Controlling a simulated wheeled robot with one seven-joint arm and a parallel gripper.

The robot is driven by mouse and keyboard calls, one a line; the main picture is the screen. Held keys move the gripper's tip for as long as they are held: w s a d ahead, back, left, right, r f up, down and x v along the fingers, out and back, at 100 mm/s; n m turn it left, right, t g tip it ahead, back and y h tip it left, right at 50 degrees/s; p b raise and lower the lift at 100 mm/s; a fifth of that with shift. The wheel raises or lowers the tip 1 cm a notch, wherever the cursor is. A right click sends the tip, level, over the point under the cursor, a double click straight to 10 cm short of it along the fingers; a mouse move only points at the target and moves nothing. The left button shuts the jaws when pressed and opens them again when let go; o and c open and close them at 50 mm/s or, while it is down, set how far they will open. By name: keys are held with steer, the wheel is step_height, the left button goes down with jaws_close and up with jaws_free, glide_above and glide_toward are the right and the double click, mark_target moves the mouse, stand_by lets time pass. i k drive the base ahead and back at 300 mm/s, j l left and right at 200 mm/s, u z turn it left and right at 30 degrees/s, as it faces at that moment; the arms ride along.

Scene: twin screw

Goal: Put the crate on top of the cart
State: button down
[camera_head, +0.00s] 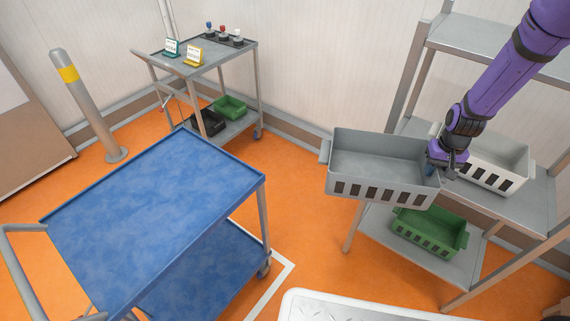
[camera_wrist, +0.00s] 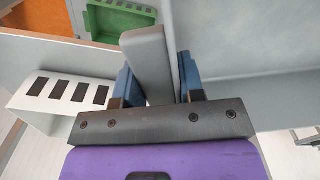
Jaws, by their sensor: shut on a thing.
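A grey crate (camera_head: 376,163) with slots along its side hangs in the air between the cart and the shelf rack in the head view. My gripper (camera_head: 447,158) is shut on its right-end handle. In the wrist view the blue fingers of my gripper (camera_wrist: 153,85) close on both sides of the grey crate's handle (camera_wrist: 148,62). The crate looks empty and roughly level. The blue-topped cart (camera_head: 155,200) stands at the lower left, apart from the crate. Its top is bare.
A shelf rack (camera_head: 522,195) at the right holds a white crate (camera_head: 484,160) and, lower, a green crate (camera_head: 430,228). A second cart (camera_head: 215,62) with small items stands at the back. A yellow-banded post (camera_head: 88,105) stands left. Orange floor (camera_head: 300,215) lies between blue cart and rack.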

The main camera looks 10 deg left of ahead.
mark_target(173, 184)
steer(key=i+u, duration=0.2)
steer(key=u, duration=0.2)
steer(key=i+l+u, duration=0.15)
steer(key=u, duration=0.3)
steer(key=i+l+u, duration=0.15)
steer(key=u, duration=0.25)
steer(key=i+l+u, duration=0.1)
steer(key=l+u, duration=0.15)
steer(key=u, duration=0.15)
